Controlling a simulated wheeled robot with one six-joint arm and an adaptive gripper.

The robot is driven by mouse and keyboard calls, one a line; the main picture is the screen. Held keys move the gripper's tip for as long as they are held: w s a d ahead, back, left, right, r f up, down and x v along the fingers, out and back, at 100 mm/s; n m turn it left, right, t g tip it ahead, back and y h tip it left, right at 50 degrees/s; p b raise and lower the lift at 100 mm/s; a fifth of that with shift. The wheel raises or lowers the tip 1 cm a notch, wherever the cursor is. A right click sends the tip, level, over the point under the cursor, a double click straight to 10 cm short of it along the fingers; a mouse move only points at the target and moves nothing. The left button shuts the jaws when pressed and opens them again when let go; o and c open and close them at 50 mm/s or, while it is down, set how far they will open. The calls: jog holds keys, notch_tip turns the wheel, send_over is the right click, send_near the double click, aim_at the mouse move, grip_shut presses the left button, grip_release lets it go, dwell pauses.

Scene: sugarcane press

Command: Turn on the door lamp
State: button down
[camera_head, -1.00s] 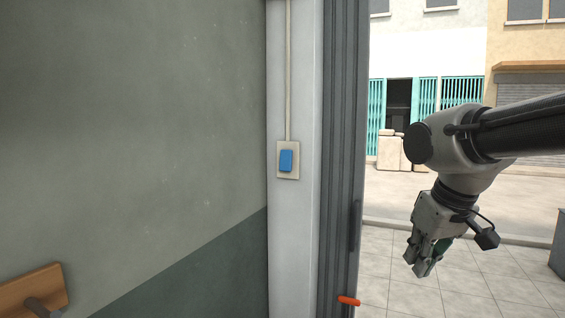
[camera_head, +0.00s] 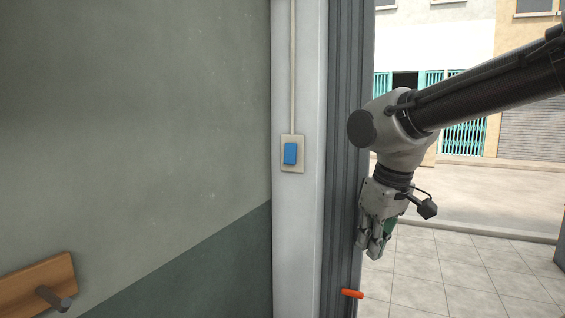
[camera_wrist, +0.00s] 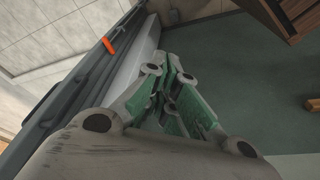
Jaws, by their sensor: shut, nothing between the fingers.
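The blue rocker switch (camera_head: 290,153) sits on a cream plate (camera_head: 292,167) on the white door pillar, with a conduit running up from it. My gripper (camera_head: 371,254) is to the right of the switch and lower, pointing down in front of the dark door frame. It is apart from the switch. In the wrist view my gripper (camera_wrist: 178,75) has its green-padded fingers together with nothing between them. The switch does not show in the wrist view. No lamp is in view.
A dark folded door frame (camera_head: 343,120) stands right of the pillar, with an orange handle (camera_head: 352,293) low on it. The orange handle also shows in the wrist view (camera_wrist: 109,46). A wooden peg board (camera_head: 35,285) is on the left wall. Open tiled floor lies at right.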

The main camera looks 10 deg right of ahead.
aim_at(290, 154)
jog(key=w+a+r+n+t+h, duration=0.1)
jog(key=w+a+r+n+h, duration=0.1)
jog(key=w+a+r+n, duration=0.55)
jog(key=w+a+r+n+h, duration=0.1)
jog(key=w+a+r+n, duration=0.3)
jog(key=w+a+n, duration=0.65)
notch_tip(290, 154, up, 9)
jog(key=w+n+t+h, duration=0.1)
jog(key=n+h, duration=0.1)
jog(key=n, duration=0.4)
jog(key=shift+w+f+n, duration=0.15)
jog(key=shift+n, duration=0.25)
jog(key=shift+d, duration=0.1)
jog(key=shift+w+d+f, duration=1)
jog(key=shift+w+f, duration=0.25)
jog(key=shift+f, duration=0.25)
jog(key=shift+w+d+f, duration=1)
jog(key=shift+w+f, duration=0.3)
jog(key=shift+f, duration=0.15)
jog(key=shift+w+d+f, duration=1)
jog(key=shift+w+f, duration=0.25)
jog(key=shift+f, duration=0.25)
